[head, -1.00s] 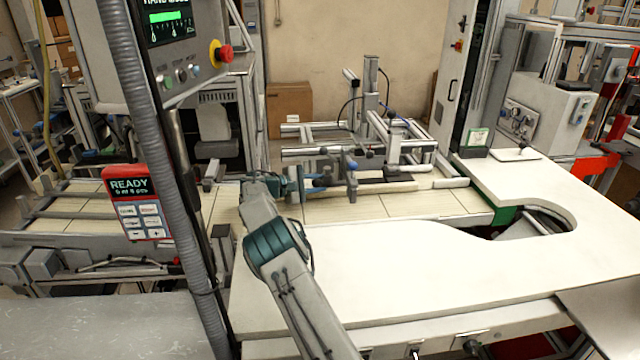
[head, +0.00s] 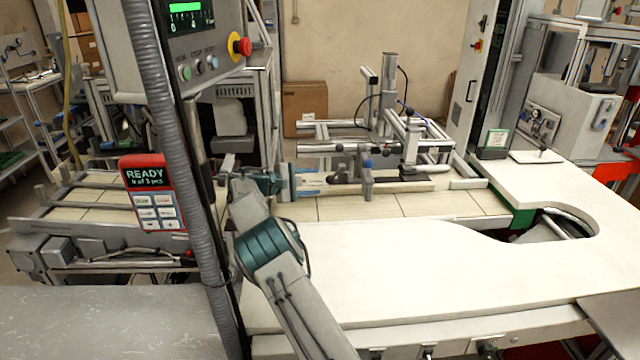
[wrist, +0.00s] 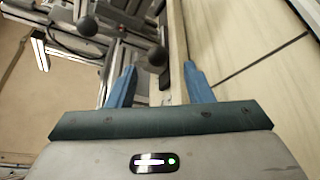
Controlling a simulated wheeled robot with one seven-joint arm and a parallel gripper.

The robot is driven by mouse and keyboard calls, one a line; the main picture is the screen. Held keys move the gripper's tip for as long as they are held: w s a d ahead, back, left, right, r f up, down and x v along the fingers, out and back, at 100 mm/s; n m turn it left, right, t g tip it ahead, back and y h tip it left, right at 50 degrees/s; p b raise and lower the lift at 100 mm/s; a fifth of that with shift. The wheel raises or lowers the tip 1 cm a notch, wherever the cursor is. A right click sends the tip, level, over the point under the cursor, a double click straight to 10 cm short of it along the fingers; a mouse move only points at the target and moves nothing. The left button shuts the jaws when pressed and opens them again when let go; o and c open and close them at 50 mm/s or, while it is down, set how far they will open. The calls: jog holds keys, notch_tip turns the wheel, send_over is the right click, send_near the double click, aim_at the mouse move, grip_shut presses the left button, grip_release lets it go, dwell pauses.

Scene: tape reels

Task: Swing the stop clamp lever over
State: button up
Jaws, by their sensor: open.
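The stop assembly (head: 366,178), a grey clamp block on a rail with dark and blue knobs, stands over the pale conveyor bed. In the wrist view two black ball knobs show: one (wrist: 157,56) lies in line with the gap between my fingertips, the other (wrist: 87,26) is farther up and left. I cannot tell for sure which one belongs to the stop clamp lever. My gripper (wrist: 160,72) is open, with blue fingers and nothing seen held between them. In the head view my gripper (head: 308,181) is just left of the stop assembly, apart from it.
A white table (head: 420,285) with a curved cut-out fills the front right. A grey post with a control box (head: 190,50) and a red READY panel (head: 152,193) stand at the left. Metal rails and an upright (head: 390,95) rise behind the stop assembly.

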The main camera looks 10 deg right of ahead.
aim_at(335, 175)
jog(key=shift+a, duration=0.15)
